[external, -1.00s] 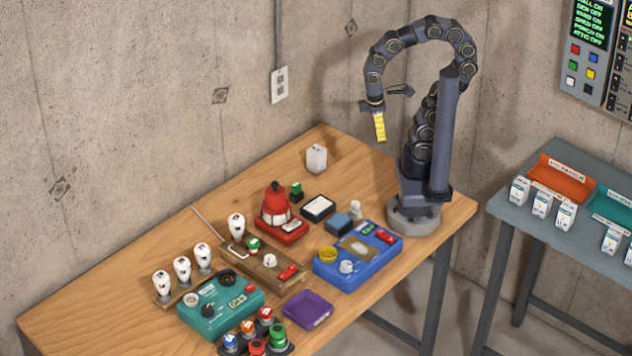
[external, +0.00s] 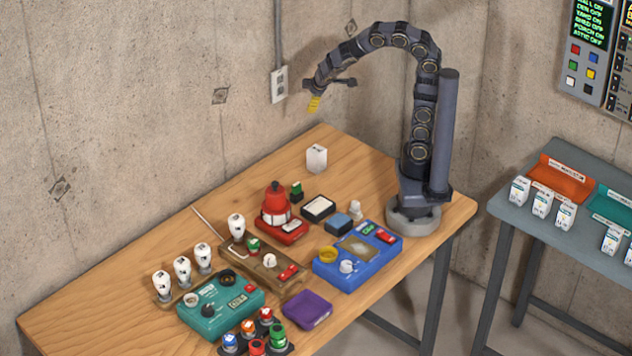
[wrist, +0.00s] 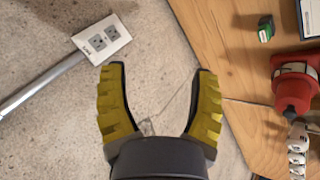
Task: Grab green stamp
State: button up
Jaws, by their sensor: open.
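The green stamp (external: 296,191) is a small dark block with a green part, standing on the wooden table behind the red device and left of the black-rimmed pad. In the wrist view the green stamp (wrist: 265,29) shows near the top right, with a green and white face. My gripper (external: 314,104) is high above the back of the table, near the wall. In the wrist view my gripper (wrist: 155,85) has its two yellow ridged fingers spread, with nothing between them. The stamp is well outside the fingers, to their upper right.
The red device (external: 279,218) and black-rimmed pad (external: 318,208) stand close to the stamp. A white block (external: 316,158) stands farther back. The blue box (external: 358,255), teal box (external: 221,307) and purple tray (external: 308,309) crowd the front. The table's far left is clear.

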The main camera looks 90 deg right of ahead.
jog(key=w+d+f+n+t, duration=0.1)
jog(key=w+d+f+n, duration=0.1)
jog(key=w+d, duration=0.15)
jog(key=n+g+y, duration=0.1)
jog(key=n+y, duration=0.6)
jog(key=y, duration=0.2)
send_near(295, 193)
jog(key=f, duration=0.1)
jog(key=d+f, duration=0.1)
jog(key=w+d+f, duration=0.1)
jog(key=shift+f, duration=0.25)
jog(key=shift+a+f+g, duration=0.2)
jog(key=shift+f+g, duration=0.05)
jog(key=shift+g, duration=0.05)
jog(key=shift+x, duration=1.2)
jog(key=shift+w+a+f, duration=0.1)
jog(key=shift+a+f, duration=0.3)
jog(key=shift+f, duration=0.25)
jog(key=shift+w+a+f, duration=0.1)
jog(key=shift+a+f, duration=0.25)
jog(key=shift+f, duration=0.25)
jog(key=shift+x, duration=1.05)
jog(key=shift+d, duration=0.1)
